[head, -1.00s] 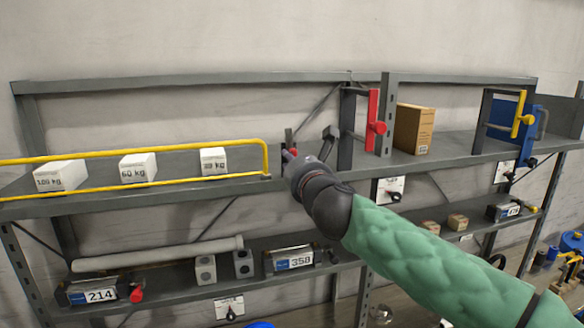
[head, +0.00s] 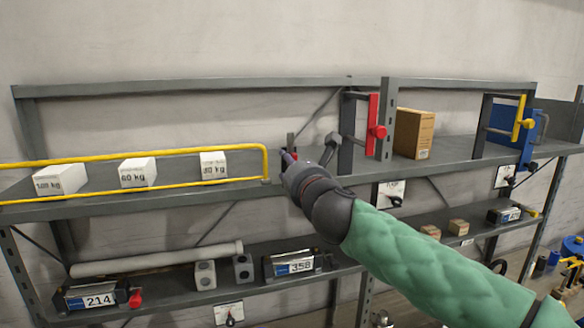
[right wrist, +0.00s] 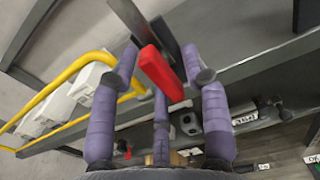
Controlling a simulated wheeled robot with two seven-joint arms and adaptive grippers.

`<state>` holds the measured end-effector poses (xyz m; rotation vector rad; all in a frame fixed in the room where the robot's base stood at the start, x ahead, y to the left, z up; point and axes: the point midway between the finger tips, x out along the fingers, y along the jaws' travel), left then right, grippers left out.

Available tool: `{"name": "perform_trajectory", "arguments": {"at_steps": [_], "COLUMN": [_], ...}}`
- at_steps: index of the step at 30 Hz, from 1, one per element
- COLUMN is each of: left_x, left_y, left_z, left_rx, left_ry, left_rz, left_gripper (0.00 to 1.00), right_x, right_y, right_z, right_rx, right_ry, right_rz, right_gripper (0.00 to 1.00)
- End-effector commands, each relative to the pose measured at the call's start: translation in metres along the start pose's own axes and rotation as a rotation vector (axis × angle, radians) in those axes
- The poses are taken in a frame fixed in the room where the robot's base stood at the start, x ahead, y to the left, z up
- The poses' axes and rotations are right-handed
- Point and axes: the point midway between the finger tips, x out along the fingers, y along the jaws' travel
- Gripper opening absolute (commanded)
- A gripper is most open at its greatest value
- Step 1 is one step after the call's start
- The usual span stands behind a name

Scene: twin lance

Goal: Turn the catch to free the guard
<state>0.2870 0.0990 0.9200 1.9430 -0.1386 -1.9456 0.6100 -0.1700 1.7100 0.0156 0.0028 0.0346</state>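The guard (head: 205,148) is a yellow tube rail along the front of the upper shelf, at the left in the head view. It also shows in the right wrist view (right wrist: 62,80). The catch has a red handle (right wrist: 160,72) on a dark grey post, by the rail's right end. My right gripper (head: 287,153) is at that end and largely hides the catch in the head view. In the right wrist view its purple fingers (right wrist: 163,72) are spread open, with the red handle between them. Contact cannot be told. My left gripper is out of view.
White weight blocks (head: 138,172) stand behind the rail. A dark lever (head: 331,143), a red-handled frame (head: 373,125) and a cardboard box (head: 414,133) stand to the right of my right gripper. The lower shelf holds a grey tube (head: 160,260) and labelled units (head: 290,265).

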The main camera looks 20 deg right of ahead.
Motion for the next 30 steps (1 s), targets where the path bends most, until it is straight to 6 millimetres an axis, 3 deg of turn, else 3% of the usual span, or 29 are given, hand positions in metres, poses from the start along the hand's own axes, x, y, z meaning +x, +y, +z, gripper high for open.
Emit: {"name": "perform_trajectory", "arguments": {"at_steps": [8, 24, 30], "left_x": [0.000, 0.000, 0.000], "left_y": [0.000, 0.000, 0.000], "left_z": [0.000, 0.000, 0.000], "left_rx": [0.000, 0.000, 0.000], "left_ry": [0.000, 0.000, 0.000], "left_rz": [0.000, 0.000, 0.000], "left_gripper": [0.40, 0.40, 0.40], "right_x": [-0.008, -0.099, -0.117], "right_y": [0.000, 0.000, 0.000], "right_z": [0.002, 0.001, 0.000], "right_rx": [0.000, 0.002, -0.001], "right_ry": [-0.003, -0.002, 0.000], "right_rz": [0.000, 0.001, 0.000], "right_gripper": [0.46, 0.46, 0.46]}}
